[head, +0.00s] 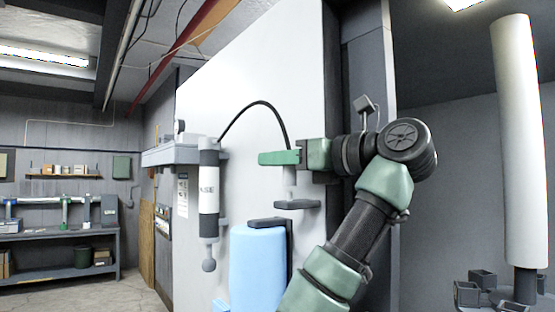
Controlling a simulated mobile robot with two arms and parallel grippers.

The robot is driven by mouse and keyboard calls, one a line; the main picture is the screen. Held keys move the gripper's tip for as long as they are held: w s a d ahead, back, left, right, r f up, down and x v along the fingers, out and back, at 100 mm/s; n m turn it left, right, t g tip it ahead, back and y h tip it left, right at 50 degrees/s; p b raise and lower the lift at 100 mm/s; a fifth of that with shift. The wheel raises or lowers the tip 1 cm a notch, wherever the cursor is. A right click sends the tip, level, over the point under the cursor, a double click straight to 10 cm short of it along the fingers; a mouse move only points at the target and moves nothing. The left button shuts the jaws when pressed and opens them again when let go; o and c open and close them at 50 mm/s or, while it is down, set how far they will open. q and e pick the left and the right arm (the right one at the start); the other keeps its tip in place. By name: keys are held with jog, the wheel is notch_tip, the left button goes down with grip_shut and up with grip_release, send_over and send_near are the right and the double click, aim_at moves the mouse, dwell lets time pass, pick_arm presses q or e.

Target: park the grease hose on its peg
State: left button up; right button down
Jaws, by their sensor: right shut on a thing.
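The black grease hose (263,103) arcs up from the top of a white and dark grease cylinder (208,190) and comes down to my right gripper (280,158). My right gripper is shut on the hose end, its green fingers pointing left across it. A light grey end piece (289,180) hangs upright below the fingers. Just under it, a dark grey flat holder (297,205) juts from the white panel; it looks like the peg's place. I cannot tell whether the end piece touches it. My left gripper is not in view.
The white panel (270,60) stands close behind the hose. A grey shelf (170,154) is above the cylinder, and a light blue container (257,265) is below the holder. A tall white roll (518,140) stands at the right. A workbench (60,237) is far left.

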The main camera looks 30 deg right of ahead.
jog(key=shift+f+b, duration=0.3)
jog(key=shift+f, duration=0.2)
jog(key=shift+f, duration=0.1)
jog(key=shift+f+b, duration=0.65)
jog(key=shift+b, duration=0.1)
jog(key=c, duration=1.2)
grip_release()
jog(key=shift+o, duration=0.2)
jog(key=shift+s, duration=0.1)
